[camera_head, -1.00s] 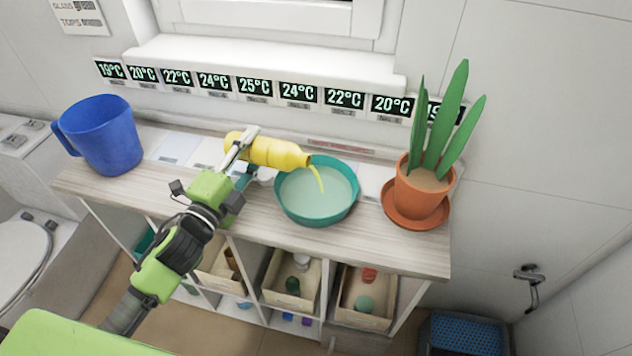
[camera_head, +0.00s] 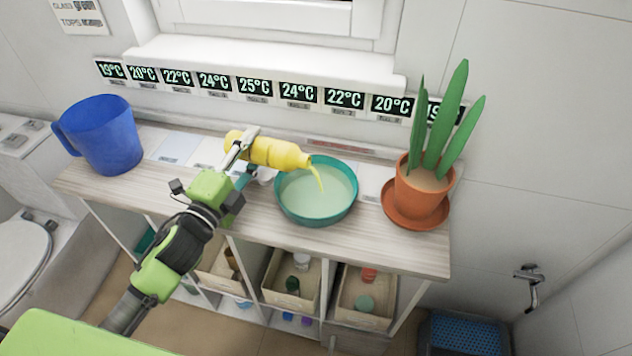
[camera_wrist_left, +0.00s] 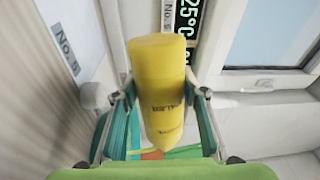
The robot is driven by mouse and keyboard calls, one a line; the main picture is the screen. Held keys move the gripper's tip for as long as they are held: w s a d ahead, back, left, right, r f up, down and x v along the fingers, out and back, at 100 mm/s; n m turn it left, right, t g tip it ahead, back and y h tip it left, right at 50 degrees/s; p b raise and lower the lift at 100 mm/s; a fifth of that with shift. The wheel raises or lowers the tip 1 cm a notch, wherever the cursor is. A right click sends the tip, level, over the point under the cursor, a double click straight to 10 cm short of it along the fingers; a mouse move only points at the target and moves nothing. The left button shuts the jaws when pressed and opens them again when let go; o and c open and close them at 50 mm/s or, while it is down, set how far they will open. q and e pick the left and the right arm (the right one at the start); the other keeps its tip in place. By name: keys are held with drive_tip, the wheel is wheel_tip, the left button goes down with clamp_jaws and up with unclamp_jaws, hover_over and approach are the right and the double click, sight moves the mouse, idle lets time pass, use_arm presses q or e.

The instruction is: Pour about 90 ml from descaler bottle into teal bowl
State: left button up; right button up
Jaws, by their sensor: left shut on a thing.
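The yellow descaler bottle (camera_head: 272,151) is tilted nearly level, its mouth over the teal bowl (camera_head: 347,213). A thin yellow stream (camera_head: 318,178) runs from the mouth into the bowl. Pale greenish liquid (camera_head: 314,192) covers the bowl's inside. The bowl stands upright on the wooden top. My left gripper (camera_head: 245,147) is shut around the bottle near its base end. In the left wrist view the bottle (camera_wrist_left: 158,85) sits between the two fingers (camera_wrist_left: 160,100), with part of its dark lettering showing. The teal bowl is partly hidden behind the bottle there. My right gripper is not in view.
A blue jug (camera_head: 103,137) stands at the left end of the wooden top (camera_head: 190,196). A potted plant (camera_head: 420,190) on an orange saucer stands right of the bowl. Shelf bins (camera_head: 290,280) are below. A row of temperature displays (camera_head: 254,87) lines the wall.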

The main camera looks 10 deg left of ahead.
sight(264, 141)
use_arm(q)
drive_tip(key=shift+r, duration=0.1)
